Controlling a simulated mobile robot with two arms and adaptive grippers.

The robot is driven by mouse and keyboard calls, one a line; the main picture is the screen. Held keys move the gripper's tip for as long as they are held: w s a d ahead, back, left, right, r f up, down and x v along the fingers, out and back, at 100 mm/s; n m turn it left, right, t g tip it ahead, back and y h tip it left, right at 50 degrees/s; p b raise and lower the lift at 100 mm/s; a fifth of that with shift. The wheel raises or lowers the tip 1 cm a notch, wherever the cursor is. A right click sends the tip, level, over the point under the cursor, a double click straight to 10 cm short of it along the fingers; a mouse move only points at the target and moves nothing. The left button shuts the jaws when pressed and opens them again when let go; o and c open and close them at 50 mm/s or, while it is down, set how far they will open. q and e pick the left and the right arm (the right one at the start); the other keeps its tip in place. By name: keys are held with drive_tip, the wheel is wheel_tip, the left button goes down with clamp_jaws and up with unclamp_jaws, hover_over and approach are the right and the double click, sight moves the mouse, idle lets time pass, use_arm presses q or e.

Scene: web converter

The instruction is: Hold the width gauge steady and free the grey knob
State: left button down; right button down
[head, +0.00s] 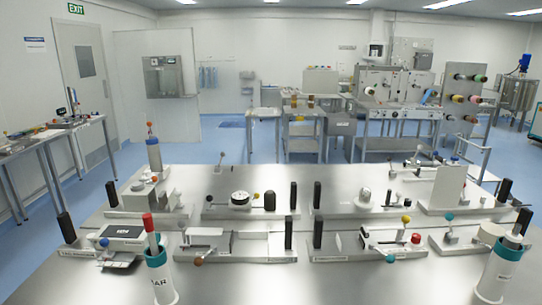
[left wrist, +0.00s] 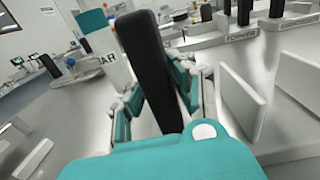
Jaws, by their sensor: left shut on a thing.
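In the left wrist view my left gripper (left wrist: 155,95) is shut on an upright black handle (left wrist: 148,70). White upright plates (left wrist: 243,98) stand to its right. I cannot tell which fixture this handle belongs to in the head view, where neither gripper can be made out. The head view shows several bench fixtures with black handles.
A white, teal-rimmed holder marked BAR (head: 163,283) stands at the front left, and a similar holder (head: 497,275) at the front right. A fixture with yellow and red knobs (head: 388,243) sits at front centre-right. The steel bench (head: 240,290) is bare at its front middle.

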use_arm(q)
drive_tip(key=c, duration=1)
unclamp_jaws()
drive_tip(key=s, duration=0.8)
drive_tip(key=s+d, duration=0.1)
drive_tip(key=s, duration=0.3)
drive_tip(key=shift+d, duration=0.1)
